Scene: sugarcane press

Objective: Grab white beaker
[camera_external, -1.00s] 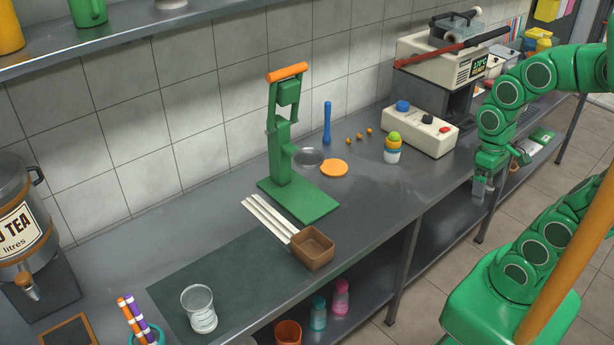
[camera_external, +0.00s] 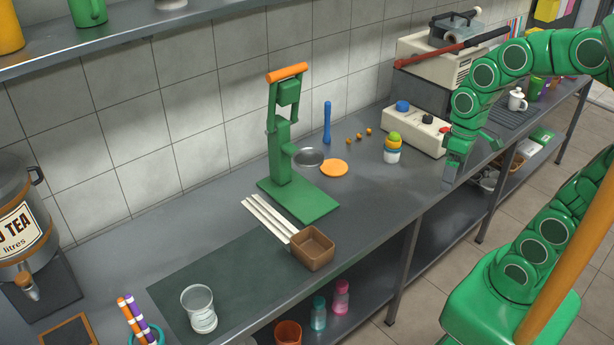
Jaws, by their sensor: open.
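A clear, whitish glass beaker (camera_external: 199,311) stands upright on the dark mat at the near left of the counter. It is the only beaker-like glass I see. My gripper (camera_external: 451,182) points down at the counter's front edge on the right, below the cream machine. It is far to the right of the beaker and touches nothing that I can see. Its fingers are small in the picture, with no object visible between them.
A green press (camera_external: 284,150) with an orange handle stands mid-counter. White sticks (camera_external: 268,217) and a brown square bowl (camera_external: 313,249) lie between it and the beaker. A white cup (camera_external: 392,152) holds green and orange balls. Striped straws (camera_external: 132,315) stand left of the beaker.

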